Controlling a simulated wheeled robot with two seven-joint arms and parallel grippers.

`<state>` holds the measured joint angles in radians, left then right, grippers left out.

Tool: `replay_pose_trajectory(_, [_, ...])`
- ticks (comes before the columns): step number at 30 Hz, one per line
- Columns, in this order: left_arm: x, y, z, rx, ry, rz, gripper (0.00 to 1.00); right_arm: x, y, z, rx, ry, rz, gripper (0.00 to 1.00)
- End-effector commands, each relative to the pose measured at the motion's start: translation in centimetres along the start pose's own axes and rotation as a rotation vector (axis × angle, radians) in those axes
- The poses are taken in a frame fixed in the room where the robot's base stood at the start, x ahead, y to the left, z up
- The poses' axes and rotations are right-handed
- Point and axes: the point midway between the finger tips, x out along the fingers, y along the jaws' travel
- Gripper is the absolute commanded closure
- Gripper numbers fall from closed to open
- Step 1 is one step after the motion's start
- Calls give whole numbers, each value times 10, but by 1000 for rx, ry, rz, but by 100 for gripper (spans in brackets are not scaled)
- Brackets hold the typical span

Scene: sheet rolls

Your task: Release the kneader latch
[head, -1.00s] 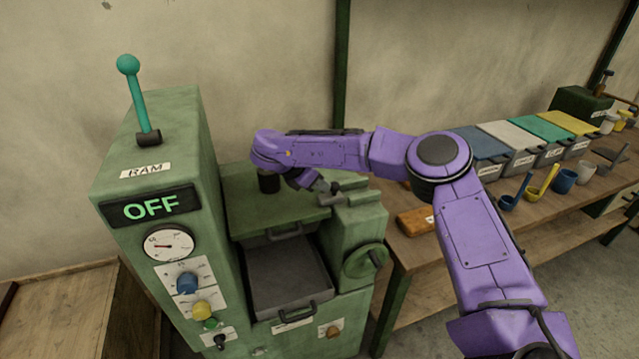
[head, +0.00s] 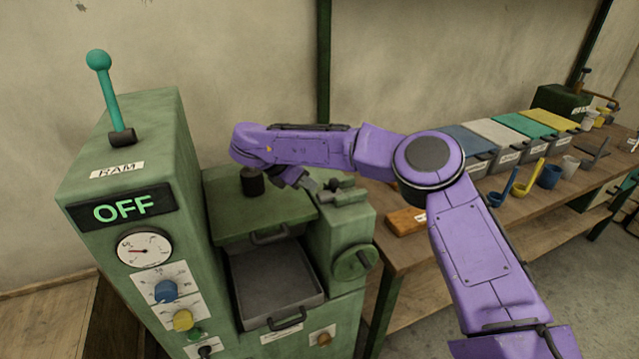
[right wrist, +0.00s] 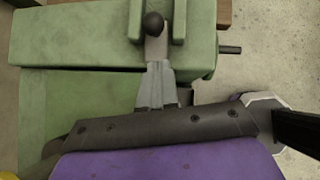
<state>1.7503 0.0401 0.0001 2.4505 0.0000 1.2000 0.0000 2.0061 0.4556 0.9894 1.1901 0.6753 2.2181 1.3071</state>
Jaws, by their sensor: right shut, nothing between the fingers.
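The green kneader (head: 262,207) stands at the left with its lid down over a grey tray (head: 275,275). The grey latch (head: 346,192) sits on the block at the lid's right side. In the right wrist view the latch's lever ends in a dark ball knob (right wrist: 154,24) between two green ridges. My right gripper (head: 313,187) is shut and empty beside the latch. In the right wrist view its fingertips (right wrist: 157,68) point at the lever's near end; I cannot tell whether they touch it. My left gripper is not in view.
A tall green cabinet with a teal RAM lever (head: 108,95) and an OFF display (head: 122,208) stands left of the lid. A handwheel (head: 355,262) is on the block's front. The wooden bench (head: 415,250) at right holds coloured bins, cups and an orange-brown block (head: 405,221).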

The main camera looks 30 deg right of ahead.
Motion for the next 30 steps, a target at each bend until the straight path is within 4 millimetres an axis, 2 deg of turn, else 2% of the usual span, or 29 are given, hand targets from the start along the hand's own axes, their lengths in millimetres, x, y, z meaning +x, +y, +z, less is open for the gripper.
replay_pose_trajectory(1, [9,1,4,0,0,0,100,-12,1,-1,7,-2,9,100])
replay_pose_trajectory(6, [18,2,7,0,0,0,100,-53,1,0,6,-2,7,100])
replay_pose_trajectory(12, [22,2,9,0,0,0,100,-84,0,2,7,0,4,100])
replay_pose_trajectory(17, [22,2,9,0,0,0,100,-90,0,2,5,0,3,100])
replay_pose_trajectory(30, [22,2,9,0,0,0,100,-90,0,2,4,1,3,100])
